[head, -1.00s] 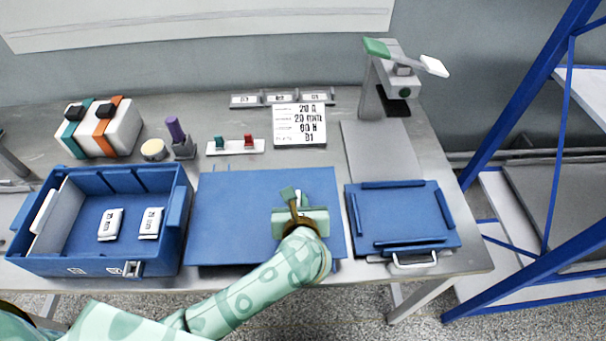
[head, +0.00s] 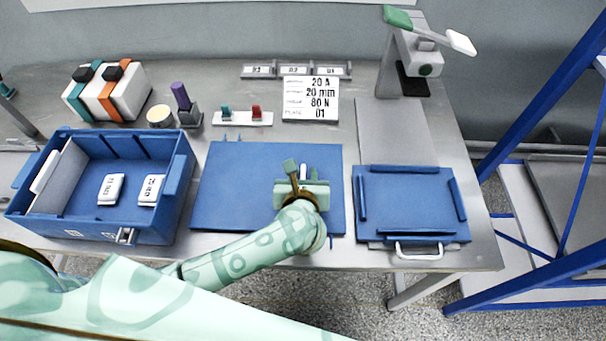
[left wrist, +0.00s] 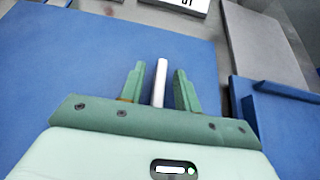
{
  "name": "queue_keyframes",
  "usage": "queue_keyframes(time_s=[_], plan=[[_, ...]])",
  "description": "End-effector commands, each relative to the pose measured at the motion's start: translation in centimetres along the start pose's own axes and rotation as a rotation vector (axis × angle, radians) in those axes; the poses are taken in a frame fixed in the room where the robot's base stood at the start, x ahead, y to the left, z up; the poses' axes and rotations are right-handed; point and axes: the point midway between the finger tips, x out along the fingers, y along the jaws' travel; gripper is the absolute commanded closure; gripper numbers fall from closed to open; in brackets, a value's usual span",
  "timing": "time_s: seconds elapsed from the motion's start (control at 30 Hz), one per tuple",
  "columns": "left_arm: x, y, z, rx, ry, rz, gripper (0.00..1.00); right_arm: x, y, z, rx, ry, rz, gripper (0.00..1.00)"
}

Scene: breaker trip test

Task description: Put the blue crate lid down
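The blue crate lid (head: 240,190) is the flat blue panel in the middle of the table, right of the open blue crate (head: 183,180). It lies flat there, and no gap shows under it. Its white handle (left wrist: 160,84) stands up between the fingers of my left gripper (left wrist: 158,88). Room shows on both sides of the handle, so the fingers are apart and not gripping it. In the head view the left gripper (head: 303,176) is over the lid's right half. My right gripper is in no view.
A smaller rimmed blue tray (head: 410,205) with a front handle lies close to the lid's right. A card (head: 310,99), a switch strip (head: 242,118) and a purple-topped tool (head: 184,103) stand behind. A lever device (head: 415,55) is at back right.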

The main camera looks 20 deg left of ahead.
Motion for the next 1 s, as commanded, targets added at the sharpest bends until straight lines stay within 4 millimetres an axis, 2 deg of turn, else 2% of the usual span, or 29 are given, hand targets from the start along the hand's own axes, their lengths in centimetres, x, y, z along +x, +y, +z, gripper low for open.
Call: queue_keyframes(time_s=[0.17,0.27,0.5,0.63,0.8,1.0], plan=[[-0.9,0.0,0.1,-0.001,0.000,-0.001,0.67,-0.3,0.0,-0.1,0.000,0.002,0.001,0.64],[-2.8,-0.1,0.1,-0.002,0.001,-0.003,0.67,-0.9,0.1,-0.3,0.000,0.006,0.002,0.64],[-8.4,-0.1,0.1,-0.003,0.002,-0.002,0.67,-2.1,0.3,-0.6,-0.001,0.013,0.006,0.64],[-10.6,-0.1,0.1,-0.002,0.002,-0.001,0.67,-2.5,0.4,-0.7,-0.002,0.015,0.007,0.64],[-11.9,0.0,0.0,0.000,0.001,0.000,0.67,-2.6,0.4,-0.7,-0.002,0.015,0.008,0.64],[-12.0,0.0,0.0,0.000,-0.001,0.000,0.67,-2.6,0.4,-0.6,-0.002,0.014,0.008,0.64]])
